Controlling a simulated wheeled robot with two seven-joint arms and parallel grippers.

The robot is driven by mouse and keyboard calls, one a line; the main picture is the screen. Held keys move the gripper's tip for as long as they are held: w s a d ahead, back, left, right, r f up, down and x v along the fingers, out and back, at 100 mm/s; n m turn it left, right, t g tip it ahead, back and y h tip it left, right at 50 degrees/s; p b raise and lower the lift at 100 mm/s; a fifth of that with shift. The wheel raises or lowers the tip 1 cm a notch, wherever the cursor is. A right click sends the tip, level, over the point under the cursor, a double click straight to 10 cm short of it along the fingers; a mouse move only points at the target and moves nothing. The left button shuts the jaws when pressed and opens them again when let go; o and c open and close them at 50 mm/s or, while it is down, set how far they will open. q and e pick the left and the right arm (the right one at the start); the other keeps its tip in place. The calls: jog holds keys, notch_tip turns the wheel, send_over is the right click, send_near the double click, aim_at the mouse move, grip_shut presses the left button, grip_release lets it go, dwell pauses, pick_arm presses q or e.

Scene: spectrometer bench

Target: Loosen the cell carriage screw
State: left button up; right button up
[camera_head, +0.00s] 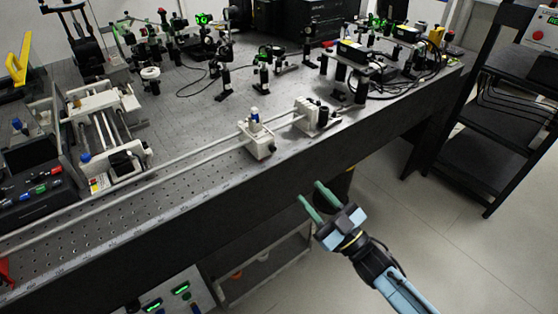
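The likely cell carriage (259,143) is a small white block on a long rail near the front edge of the optical table. A knob with a blue and white top (254,115) stands upright on it; I cannot tell whether this is the screw. My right gripper (311,193) is in front of the table edge, below and to the right of the carriage, apart from it. Its two green fingers are spread and nothing is between them. My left gripper is not in view.
The rail (190,160) runs along the front of the table (180,112). A second white block with a black part (310,117) sits on it to the right. Optics mounts crowd the back. A black shelf cart (490,150) stands at right. The floor (420,230) between is clear.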

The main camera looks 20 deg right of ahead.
aim_at(279, 157)
jog(key=x, duration=1.3)
jog(key=shift+f, duration=0.1)
grip_shut()
